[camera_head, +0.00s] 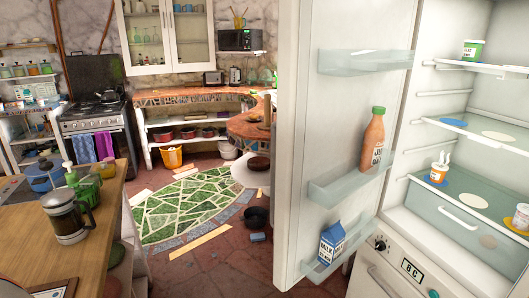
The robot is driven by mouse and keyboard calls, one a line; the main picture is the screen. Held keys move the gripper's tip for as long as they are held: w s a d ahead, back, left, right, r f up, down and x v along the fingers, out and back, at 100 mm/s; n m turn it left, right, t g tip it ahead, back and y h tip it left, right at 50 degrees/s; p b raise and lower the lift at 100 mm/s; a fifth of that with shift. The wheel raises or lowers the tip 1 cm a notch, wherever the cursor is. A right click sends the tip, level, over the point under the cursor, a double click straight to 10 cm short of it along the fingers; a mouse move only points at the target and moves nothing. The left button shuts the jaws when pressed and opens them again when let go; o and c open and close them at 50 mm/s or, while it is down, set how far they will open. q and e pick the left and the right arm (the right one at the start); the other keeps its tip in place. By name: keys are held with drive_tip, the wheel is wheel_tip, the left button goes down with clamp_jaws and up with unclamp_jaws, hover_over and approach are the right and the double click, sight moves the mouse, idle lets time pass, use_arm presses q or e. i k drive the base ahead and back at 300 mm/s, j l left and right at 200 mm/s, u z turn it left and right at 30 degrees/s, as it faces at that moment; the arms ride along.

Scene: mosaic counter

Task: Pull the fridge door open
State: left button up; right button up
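The white fridge door (341,105) stands wide open, its inner side with shelves facing right. A juice bottle with a green cap (372,142) stands in the door's middle shelf, and a blue and white milk carton (332,242) in its lowest one. The fridge interior (499,98) shows to the right of the door, with white shelves. No handle shows on the visible side of the door. Neither of my grippers shows in this view.
A wooden counter (110,213) with a French press (67,217) is at the left. A stove (97,120) stands at the back left.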

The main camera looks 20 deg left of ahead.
sight(338, 61)
drive_tip(key=i+l+u, duration=0.25)
drive_tip(key=i, duration=0.2)
drive_tip(key=i+l+u, duration=0.2)
drive_tip(key=i, duration=0.3)
drive_tip(key=j, duration=0.1)
